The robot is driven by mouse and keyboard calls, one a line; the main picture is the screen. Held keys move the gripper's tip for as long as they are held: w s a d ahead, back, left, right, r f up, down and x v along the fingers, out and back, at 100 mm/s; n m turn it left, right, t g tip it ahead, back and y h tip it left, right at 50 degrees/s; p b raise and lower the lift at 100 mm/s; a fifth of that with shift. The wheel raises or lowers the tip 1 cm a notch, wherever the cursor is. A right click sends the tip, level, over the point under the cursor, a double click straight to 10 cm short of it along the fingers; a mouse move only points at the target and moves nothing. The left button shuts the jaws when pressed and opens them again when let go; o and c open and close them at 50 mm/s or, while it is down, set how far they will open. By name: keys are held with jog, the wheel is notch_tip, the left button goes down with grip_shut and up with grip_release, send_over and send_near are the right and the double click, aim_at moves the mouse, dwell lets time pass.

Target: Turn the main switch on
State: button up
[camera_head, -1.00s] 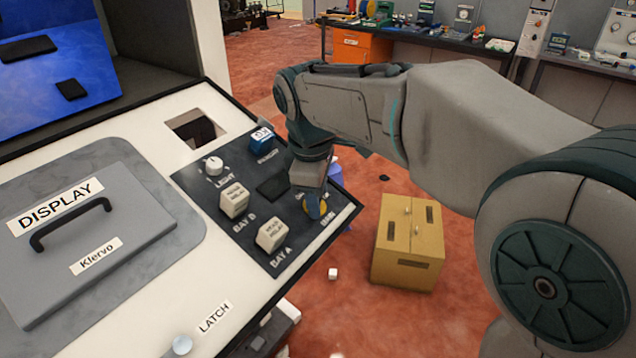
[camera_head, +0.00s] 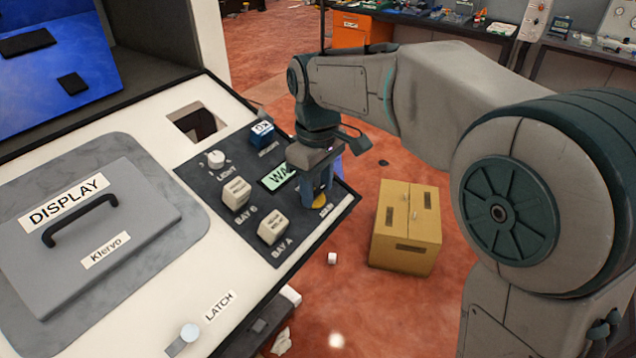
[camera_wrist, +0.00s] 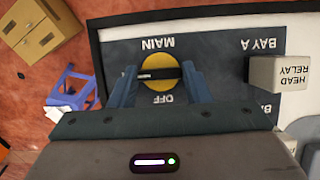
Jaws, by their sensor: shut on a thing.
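The main switch is a yellow disc (camera_wrist: 160,85) with a dark bar handle across it. In the wrist view it lies under the upside-down MAIN label, with OFF printed on its other side. The handle lies crosswise there, and its white mark points left. My gripper (camera_wrist: 158,73) is shut on the handle, a blue finger at each end. In the head view my gripper (camera_head: 319,195) points down at the panel's right corner and hides most of the switch. The small panel screen (camera_head: 278,177) is lit green with letters starting "WA", partly covered by my gripper.
Beside the switch are the Bay A switch (camera_head: 272,226), Bay B switch (camera_head: 236,193), light knob (camera_head: 216,159) and a blue switch (camera_head: 262,134). A cardboard box (camera_head: 407,225) stands on the red floor at right. A blue stool (camera_wrist: 72,88) stands near the panel.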

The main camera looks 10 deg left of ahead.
aim_at(317, 190)
jog(key=o, duration=1)
jog(key=shift+s, duration=0.1)
jog(key=shift+r, duration=0.1)
notch_tip(317, 190, up, 14)
jog(key=shift+f, duration=0.2)
